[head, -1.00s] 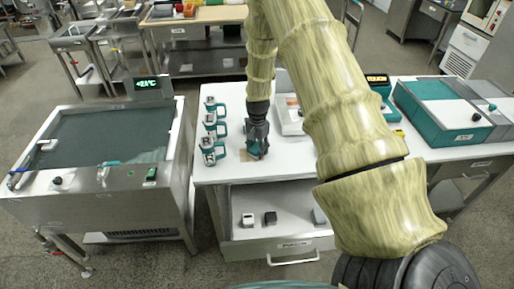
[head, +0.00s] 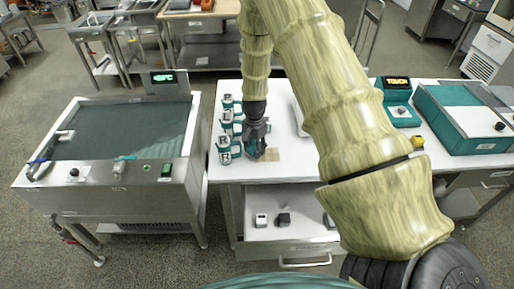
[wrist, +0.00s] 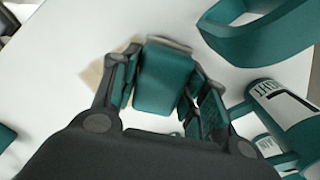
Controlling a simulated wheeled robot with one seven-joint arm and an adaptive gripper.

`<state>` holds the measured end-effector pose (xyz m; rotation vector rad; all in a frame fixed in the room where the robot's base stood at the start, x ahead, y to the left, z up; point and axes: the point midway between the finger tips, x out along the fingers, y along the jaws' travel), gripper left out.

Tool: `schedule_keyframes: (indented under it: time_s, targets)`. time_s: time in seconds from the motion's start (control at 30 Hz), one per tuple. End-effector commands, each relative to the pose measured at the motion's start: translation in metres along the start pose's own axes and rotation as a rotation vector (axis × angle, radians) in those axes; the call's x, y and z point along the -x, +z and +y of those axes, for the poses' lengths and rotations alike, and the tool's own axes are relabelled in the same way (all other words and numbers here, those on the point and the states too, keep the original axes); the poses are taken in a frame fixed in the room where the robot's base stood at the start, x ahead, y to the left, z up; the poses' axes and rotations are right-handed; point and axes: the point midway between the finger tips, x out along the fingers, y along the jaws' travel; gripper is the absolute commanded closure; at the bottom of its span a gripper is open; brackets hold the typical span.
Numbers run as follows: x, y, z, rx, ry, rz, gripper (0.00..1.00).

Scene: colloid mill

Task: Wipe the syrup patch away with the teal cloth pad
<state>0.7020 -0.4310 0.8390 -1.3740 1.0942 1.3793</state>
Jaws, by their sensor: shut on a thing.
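The teal cloth pad (wrist: 163,75) is held between the fingers of my gripper (wrist: 160,95), which is shut on it. In the head view my gripper (head: 256,143) is low over the white table, with the pad (head: 255,150) at or just above its top; contact is unclear. The syrup patch (head: 272,155) is a thin tan area on the table, just right of my gripper in the head view. In the wrist view part of the tan patch (wrist: 94,73) shows beyond the left finger; the pad and fingers hide the rest.
Several teal-and-white mugs (head: 229,128) stand in a row close left of my gripper. The white tabletop (head: 290,172) is clear in front.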

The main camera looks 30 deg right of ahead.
Motion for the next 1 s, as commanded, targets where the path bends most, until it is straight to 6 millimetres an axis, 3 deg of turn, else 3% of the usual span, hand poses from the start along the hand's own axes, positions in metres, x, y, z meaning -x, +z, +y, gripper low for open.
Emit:
schedule_keyframes:
  time_s: [0.6, 1.0]
  targets:
    - [0.059, 0.001, -0.001, 0.002, 0.0, 0.0, 0.78]
    - [0.065, 0.001, -0.001, 0.002, 0.001, 0.0, 0.78]
